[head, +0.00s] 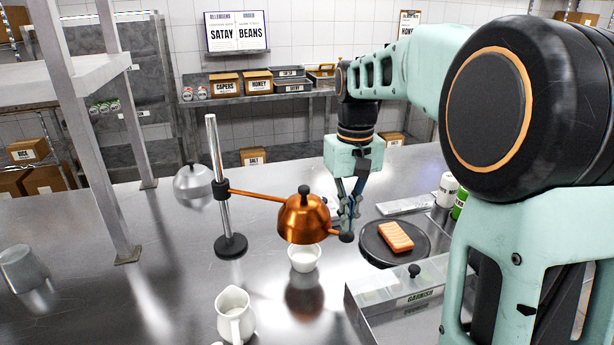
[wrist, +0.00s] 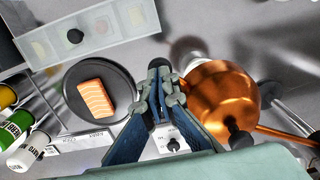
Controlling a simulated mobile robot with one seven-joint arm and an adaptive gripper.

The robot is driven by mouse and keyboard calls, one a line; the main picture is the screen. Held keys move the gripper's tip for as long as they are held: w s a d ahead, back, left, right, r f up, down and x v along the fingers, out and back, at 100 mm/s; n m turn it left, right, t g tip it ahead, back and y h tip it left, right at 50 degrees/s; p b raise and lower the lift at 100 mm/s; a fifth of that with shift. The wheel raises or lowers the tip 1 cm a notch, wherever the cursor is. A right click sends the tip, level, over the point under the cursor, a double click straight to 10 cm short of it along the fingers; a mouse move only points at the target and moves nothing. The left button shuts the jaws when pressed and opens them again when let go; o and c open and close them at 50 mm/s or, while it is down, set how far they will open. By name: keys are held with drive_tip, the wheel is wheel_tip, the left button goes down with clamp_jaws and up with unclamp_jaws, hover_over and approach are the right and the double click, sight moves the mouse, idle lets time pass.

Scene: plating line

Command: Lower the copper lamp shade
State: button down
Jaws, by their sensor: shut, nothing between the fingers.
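The copper lamp shade (head: 304,218) hangs on a copper arm from an upright metal post (head: 216,165) with a black base. It is above a small white bowl (head: 304,258), with a visible gap to the counter. A short stub with a black knob (head: 346,236) sticks out from its right side. In the wrist view the shade (wrist: 222,100) is just right of my fingers. My gripper (head: 348,215) points down beside the shade's right side, near the knob. In the wrist view my gripper (wrist: 160,95) has its fingers together and empty. Whether it touches the knob is unclear.
A salmon piece (head: 396,236) lies on a dark round plate (head: 372,248) to the right. A lidded garnish container (head: 410,300) is in front of it. A white jug (head: 234,315) stands front left. A silver shade (head: 193,183) is left of the post. Bottles (head: 447,190) stand at right.

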wheel_tip(320, 180, up, 8)
drive_tip(key=p, duration=0.6)
drive_tip(key=shift+f, duration=0.2)
